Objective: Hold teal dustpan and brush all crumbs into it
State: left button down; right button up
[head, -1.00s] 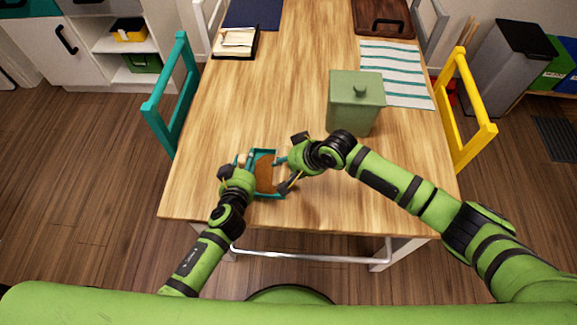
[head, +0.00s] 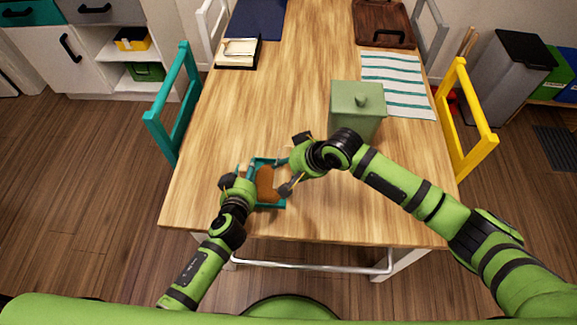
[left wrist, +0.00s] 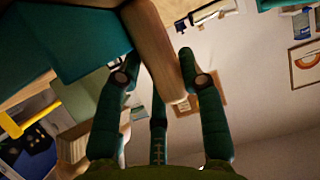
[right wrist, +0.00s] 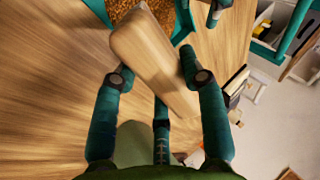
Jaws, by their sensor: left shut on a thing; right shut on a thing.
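The teal dustpan (head: 271,207) is above the table near its front edge, between my two grippers. My left gripper (head: 240,183) is shut on its wooden handle (left wrist: 160,45); teal pan also shows in the left wrist view (left wrist: 75,42). My right gripper (head: 291,172) is shut on a wooden handle (right wrist: 150,60), seemingly the brush's, at the pan's right side.
A green lidded canister (head: 356,108) stands right of my right gripper, close to that arm. A striped cloth (head: 397,82) lies behind it. A teal chair (head: 175,105) and a yellow chair (head: 465,115) flank the table (head: 270,95). The table's middle is clear.

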pick_arm(q)
jog(key=shift+s+a+f, duration=0.1)
jog(key=shift+f, duration=0.1)
jog(key=c, duration=0.8)
grip_release()
jog(key=shift+c, duration=0.2)
jog(key=shift+o, duration=0.7)
jog(key=shift+r, duration=0.1)
pick_arm(e)
jog(key=shift+w, duration=0.1)
pick_arm(q)
jog(key=v, duration=1.1)
jog(key=shift+s+r, duration=0.25)
jog(key=shift+s, duration=0.1)
